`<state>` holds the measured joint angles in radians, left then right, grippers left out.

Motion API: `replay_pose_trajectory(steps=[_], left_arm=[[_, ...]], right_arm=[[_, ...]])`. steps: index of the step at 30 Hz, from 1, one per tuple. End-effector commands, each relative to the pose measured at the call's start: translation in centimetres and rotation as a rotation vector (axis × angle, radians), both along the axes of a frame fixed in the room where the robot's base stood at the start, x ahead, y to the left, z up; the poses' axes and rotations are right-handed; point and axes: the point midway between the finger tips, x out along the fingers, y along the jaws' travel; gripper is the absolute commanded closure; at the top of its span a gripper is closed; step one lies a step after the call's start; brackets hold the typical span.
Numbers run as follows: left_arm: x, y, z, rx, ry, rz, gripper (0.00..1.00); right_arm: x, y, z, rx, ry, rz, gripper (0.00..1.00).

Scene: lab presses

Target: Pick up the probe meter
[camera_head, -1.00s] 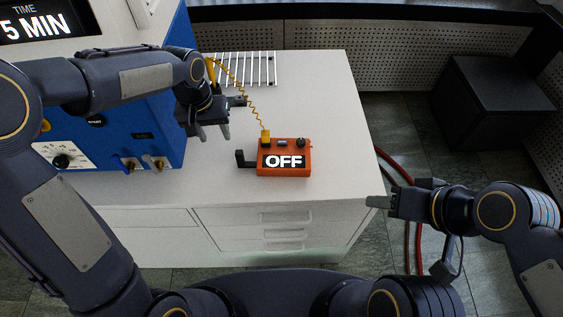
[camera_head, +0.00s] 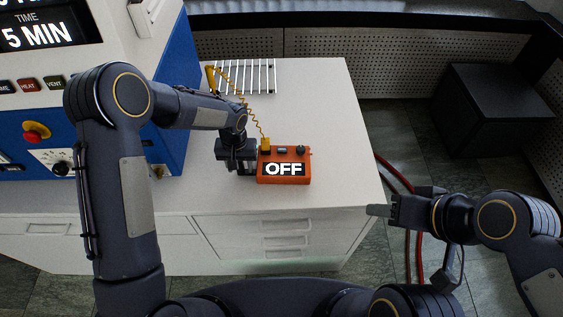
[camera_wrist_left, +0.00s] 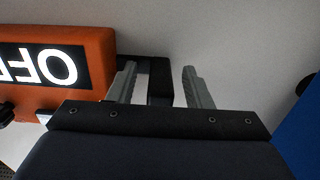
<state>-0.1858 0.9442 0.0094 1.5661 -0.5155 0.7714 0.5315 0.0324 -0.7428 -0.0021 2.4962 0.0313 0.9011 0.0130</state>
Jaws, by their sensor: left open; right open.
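The probe meter (camera_head: 284,165) is an orange box with a lit "OFF" display, lying on the white bench top. It also shows in the left wrist view (camera_wrist_left: 96,50), with a black handle (camera_wrist_left: 158,84) on its side. My left gripper (camera_head: 240,167) is at the meter's left side, covering most of the handle in the head view. In the left wrist view its open fingers (camera_wrist_left: 159,70) stand on either side of the handle's bar, with a gap visible on the right. My right gripper (camera_head: 380,210) is off the bench's right edge, empty.
A yellow probe (camera_head: 211,79) with a coiled cord to the meter lies by a white wire rack (camera_head: 246,77) at the back. A blue press (camera_head: 172,105) stands at left. The bench top (camera_head: 340,130) is clear right of the meter.

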Motion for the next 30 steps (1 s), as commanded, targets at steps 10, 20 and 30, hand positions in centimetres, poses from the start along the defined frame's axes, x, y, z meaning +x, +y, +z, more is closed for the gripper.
replay_pose_trajectory(steps=[10, 20, 30], left_arm=[[0.03, 0.01, -0.13, 0.0, -0.001, 0.0, 0.69], [0.04, 0.01, -0.1, 0.0, -0.001, 0.0, 1.0], [0.13, -0.06, 0.2, -0.002, -0.005, 0.0, 1.0]], right_arm=[[0.0, 0.01, -0.01, 0.0, 0.0, 0.0, 0.53], [0.0, 0.01, -0.01, 0.0, 0.0, 0.0, 0.53], [0.0, 0.0, -0.04, 0.0, 0.0, 0.0, 0.53]])
